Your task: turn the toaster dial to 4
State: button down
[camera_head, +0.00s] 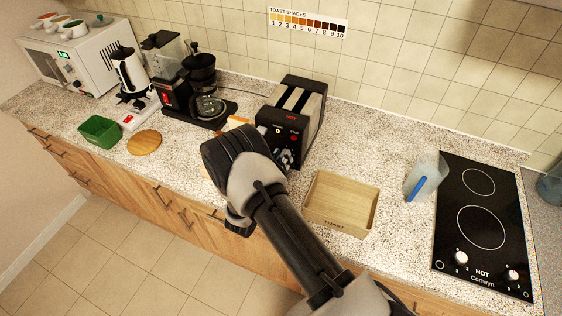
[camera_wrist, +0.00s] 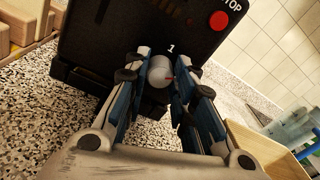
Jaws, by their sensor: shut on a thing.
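The black and silver toaster (camera_head: 303,110) stands on the counter against the tiled wall. Its front face (camera_wrist: 120,30) fills the upper part of the wrist view. The dial (camera_wrist: 159,70) is a round light-grey knob low on that face. A small red pointer mark on it points to the right in the wrist view. A white 1 is printed just above the dial; other numerals are hidden by my fingers. My gripper (camera_wrist: 155,82) is shut on the dial, one finger on each side. In the head view my gripper (camera_head: 285,157) is partly hidden by my arm.
A red STOP button (camera_wrist: 218,20) sits above the dial. A wooden tray (camera_head: 341,203) stands right of the toaster, with a clear jug (camera_head: 424,172) and cooktop (camera_head: 482,220) beyond. A coffee maker (camera_head: 207,100) stands to the left. A toast shade chart (camera_head: 307,22) hangs above.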

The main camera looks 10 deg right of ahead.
jog(key=m+b, duration=0.2)
jog(key=m, duration=0.2)
jog(key=shift+m+b, duration=0.3)
jog(key=shift+b, duration=0.05)
jog(key=m+b, duration=0.3)
jog(key=m, duration=0.1)
jog(key=shift+f+y, duration=0.1)
jog(key=shift+y, duration=0.2)
jog(key=m+b, duration=0.6)
jog(key=shift+s+d+y, duration=0.1)
jog(key=shift+d+y, duration=0.05)
jog(key=shift+y, duration=0.15)
jog(key=shift+m+b, duration=1.3)
jog(key=shift+b, duration=0.2)
jog(key=c, duration=1.3)
grip_release()
jog(key=shift+c, duration=0.2)
jog(key=shift+s, duration=0.1)
